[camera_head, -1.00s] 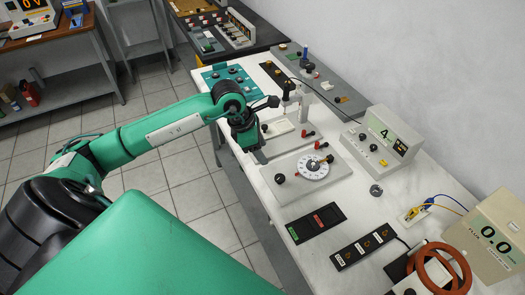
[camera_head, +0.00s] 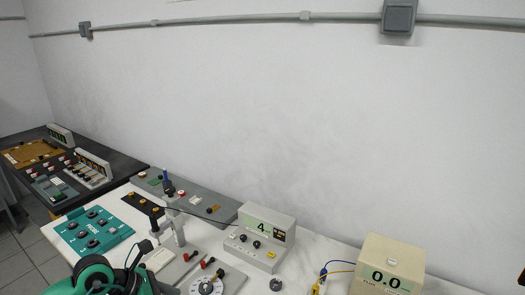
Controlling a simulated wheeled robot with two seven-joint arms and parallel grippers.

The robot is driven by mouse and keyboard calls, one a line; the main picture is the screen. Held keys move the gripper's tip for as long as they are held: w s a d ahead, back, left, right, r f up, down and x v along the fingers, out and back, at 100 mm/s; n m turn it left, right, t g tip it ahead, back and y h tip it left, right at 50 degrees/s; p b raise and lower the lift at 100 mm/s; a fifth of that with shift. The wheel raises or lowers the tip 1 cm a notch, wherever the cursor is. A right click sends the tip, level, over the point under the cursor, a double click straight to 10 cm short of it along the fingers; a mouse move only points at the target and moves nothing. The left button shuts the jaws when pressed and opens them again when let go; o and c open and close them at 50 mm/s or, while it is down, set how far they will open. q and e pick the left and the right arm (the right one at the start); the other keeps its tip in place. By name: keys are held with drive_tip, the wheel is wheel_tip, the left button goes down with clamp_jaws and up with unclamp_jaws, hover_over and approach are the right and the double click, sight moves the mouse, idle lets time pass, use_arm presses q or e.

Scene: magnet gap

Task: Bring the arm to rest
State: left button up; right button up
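Part of my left arm (camera_head: 84,284), green with a black ring-shaped joint, shows at the bottom left edge of the head view. It is beside the front of the white bench, near the teal panel. A thin black part of it reaches up toward a small grey stand. Its gripper fingers are below the picture edge and hidden.
On the bench are a teal panel (camera_head: 93,231), a grey stand (camera_head: 177,232), a dial unit (camera_head: 207,284), a meter reading 4 (camera_head: 262,236) and a beige meter reading 0.0 (camera_head: 389,264). A dark table (camera_head: 120,178) stands behind left.

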use_arm(q)
drive_tip(key=d+r+n+t+h, duration=0.8)
drive_tip(key=r+n+t, duration=0.2)
drive_tip(key=r+n, duration=0.25)
drive_tip(key=s+a+f+n+t+y, duration=0.1)
drive_tip(key=a+f+n+y, duration=0.45)
drive_tip(key=n+y, duration=0.55)
drive_tip(key=s+a+f+n+t+y, duration=0.15)
drive_tip(key=a+f+n+y, duration=0.45)
drive_tip(key=n, duration=0.8)
drive_tip(key=s+d+f+n+g+h, duration=0.1)
drive_tip(key=s+f+n+g, duration=0.2)
drive_tip(key=s+f+g, duration=0.55)
drive_tip(key=s+d+f+n+g, duration=0.2)
drive_tip(key=s+f+n+g, duration=0.25)
drive_tip(key=s, duration=0.65)
wheel_tip(320, 180, down, 32)
drive_tip(key=s+m, duration=0.1)
drive_tip(key=s+a+f+g, duration=0.1)
drive_tip(key=s+f, duration=0.8)
drive_tip(key=f, duration=0.1)
drive_tip(key=s+a+f+g, duration=0.1)
drive_tip(key=s+a+f, duration=0.1)
drive_tip(key=s+f, duration=0.7)
drive_tip(key=shift+s+a+f, duration=0.3)
drive_tip(key=shift+s+f, duration=0.05)
drive_tip(key=shift+s, duration=0.4)
